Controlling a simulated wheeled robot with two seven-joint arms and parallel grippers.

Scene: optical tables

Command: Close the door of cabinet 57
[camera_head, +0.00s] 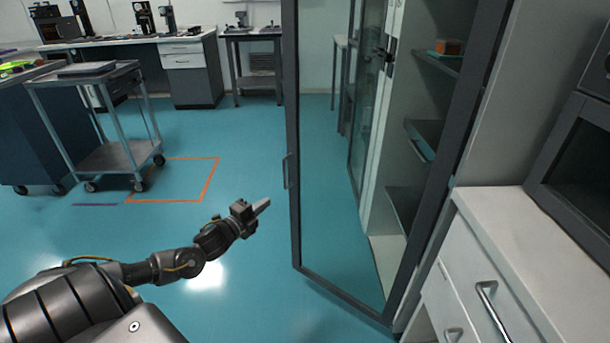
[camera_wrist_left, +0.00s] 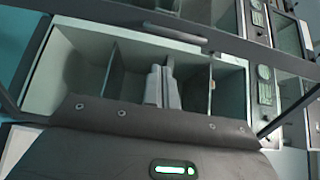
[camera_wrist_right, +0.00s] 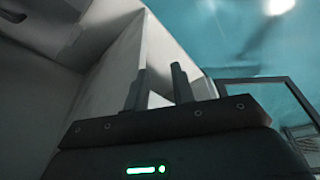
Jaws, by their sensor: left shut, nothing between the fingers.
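The cabinet (camera_head: 425,145) stands at the right with its glass door (camera_head: 335,190) swung wide open; no number is legible. The door has a dark frame and a vertical bar handle (camera_head: 287,170) on its free edge. My left gripper (camera_head: 264,205) is shut and empty, just left of the door frame and a little below the handle, apparently not touching. In the left wrist view the shut fingers (camera_wrist_left: 162,86) show in front of the shelves, with the handle (camera_wrist_left: 172,30) above them. My right gripper (camera_wrist_right: 159,88) is open and empty beside pale panels; it is outside the head view.
A white-topped drawer unit (camera_head: 520,250) stands close at the right, beside the cabinet. A small orange box (camera_head: 449,47) lies on an upper shelf. A grey cart (camera_head: 105,155) stands at the left near an orange floor outline (camera_head: 172,180). The floor left of the door is clear.

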